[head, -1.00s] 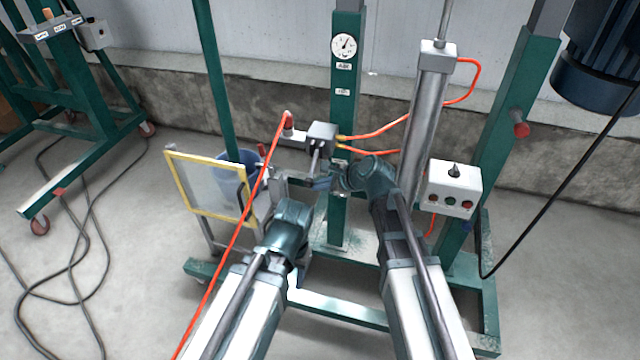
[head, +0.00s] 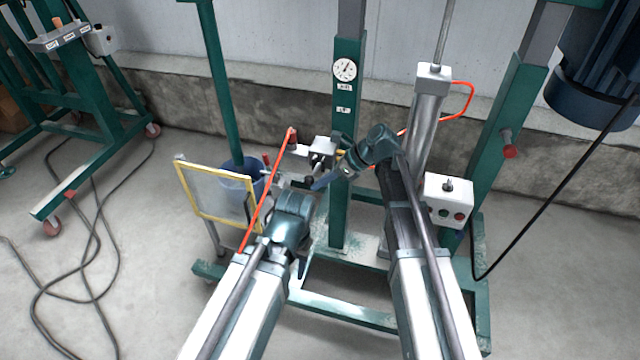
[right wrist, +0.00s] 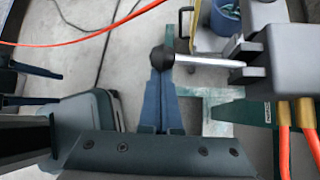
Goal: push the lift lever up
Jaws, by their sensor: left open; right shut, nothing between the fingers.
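The lift lever is a silver rod with a black ball knob (right wrist: 163,57), coming out of a grey valve block (right wrist: 292,55) in the right wrist view. In the head view the knob (head: 309,181) hangs below and left of the block (head: 322,147). My right gripper (right wrist: 161,78) is shut and empty. Its blue fingertips are at the knob, which partly covers them; I cannot tell whether they touch. In the head view my right gripper (head: 319,184) reaches down-left to the knob. My left gripper (head: 288,184) is open beside it, and its dark fingers (right wrist: 45,88) show at the wrist view's left edge.
A green post (head: 347,110) with a gauge stands behind the block. A steel cylinder (head: 426,120) and a white button box (head: 449,201) are at right. A red hose (head: 262,200) crosses near my left arm. A yellow-framed panel (head: 215,220) and a blue bucket (head: 232,185) are at left.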

